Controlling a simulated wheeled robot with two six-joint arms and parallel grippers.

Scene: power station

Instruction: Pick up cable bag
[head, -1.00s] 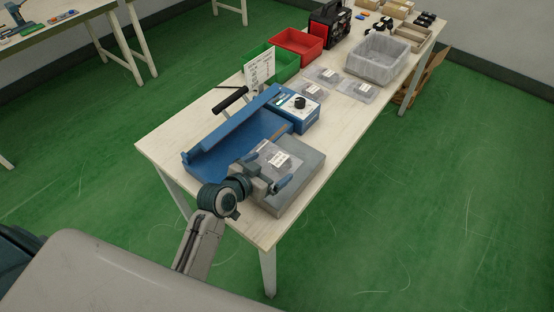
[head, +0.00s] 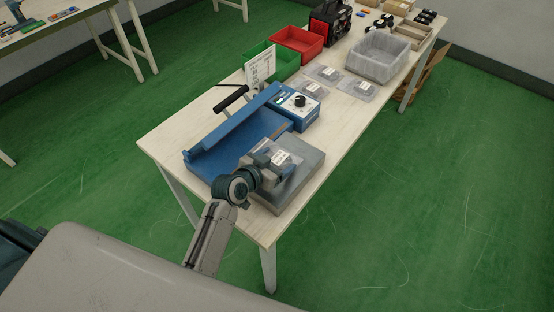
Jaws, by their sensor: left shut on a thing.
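A clear cable bag (head: 281,156) with a white label is at the grey platform of the blue bag sealer (head: 235,138), near the front end of the table. My left gripper (head: 277,163) is over the platform and shut on this bag, with a finger on each side of it. The gripper hides part of the bag, and I cannot tell whether the bag is lifted clear of the platform. Several similar bags (head: 328,73) lie farther back on the table. My right gripper is not in view.
A grey bin (head: 378,57), a red bin (head: 297,45) and a green bin (head: 283,66) stand farther back. A white sign (head: 260,64) stands behind the sealer. The sealer's black handle (head: 231,99) sticks up at left.

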